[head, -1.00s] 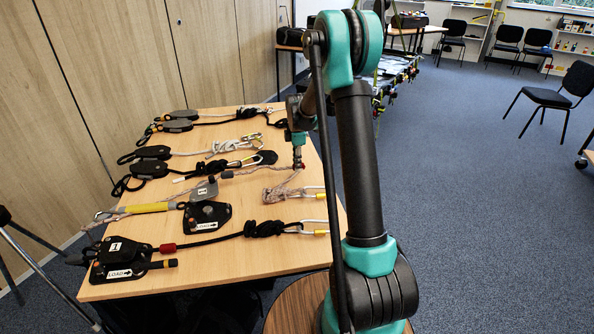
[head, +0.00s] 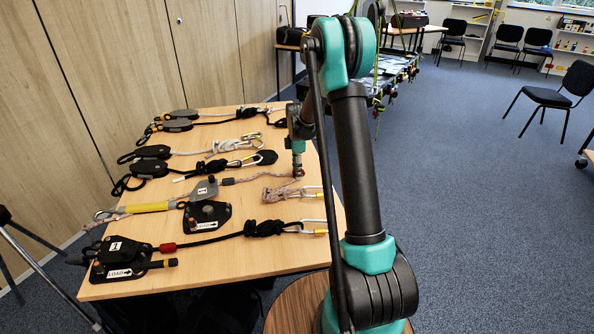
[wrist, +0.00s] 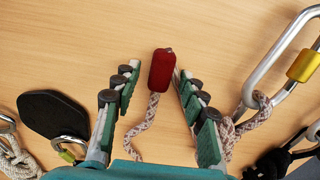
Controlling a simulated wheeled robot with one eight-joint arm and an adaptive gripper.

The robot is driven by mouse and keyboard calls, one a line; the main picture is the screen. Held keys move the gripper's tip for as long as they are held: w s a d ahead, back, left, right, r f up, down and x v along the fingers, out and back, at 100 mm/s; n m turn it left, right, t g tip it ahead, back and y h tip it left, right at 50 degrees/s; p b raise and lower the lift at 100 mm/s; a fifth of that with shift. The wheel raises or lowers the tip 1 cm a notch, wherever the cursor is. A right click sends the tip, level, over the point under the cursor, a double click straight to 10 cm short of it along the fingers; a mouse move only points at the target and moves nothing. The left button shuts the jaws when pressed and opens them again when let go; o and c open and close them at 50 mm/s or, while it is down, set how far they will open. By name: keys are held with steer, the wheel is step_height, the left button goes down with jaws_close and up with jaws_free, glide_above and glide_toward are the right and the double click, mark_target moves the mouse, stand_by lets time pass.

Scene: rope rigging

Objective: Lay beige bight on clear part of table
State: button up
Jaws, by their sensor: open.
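The beige rope (wrist: 146,125) shows in the wrist view, running along the wood with a dark red end sleeve (wrist: 162,70). My gripper (wrist: 157,78) is open, with one finger on each side of the sleeve and the rope. The right finger is very close to the sleeve; I cannot tell whether they touch. In the head view my gripper (head: 298,168) is low over the right part of the table (head: 262,236). The beige rope (head: 245,180) runs there from a grey lever device (head: 204,190) toward my gripper. Which stretch is the bight is unclear.
A beige knot (head: 281,193) on a carabiner (head: 312,192) lies just right of the gripper; the carabiner (wrist: 268,65) is close in the wrist view. A black oval plate (wrist: 56,115) lies left. Black rope with a knot (head: 264,229) lies nearer. Bare wood shows ahead of the fingers.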

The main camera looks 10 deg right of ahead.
steer(key=shift+r, duration=0.1)
step_height(320, 180, up, 12)
steer(key=s+d+f+m+t, duration=0.1)
steer(key=s+f+m, duration=0.1)
steer(key=s+m, duration=0.4)
steer(key=s+d+f+m+t, duration=0.1)
steer(key=s+m, duration=0.5)
steer(key=s, duration=1.1)
steer(key=s+d+f+m+t, duration=0.2)
steer(key=s+m, duration=0.4)
steer(key=s, duration=0.6)
steer(key=shift+f, duration=0.35)
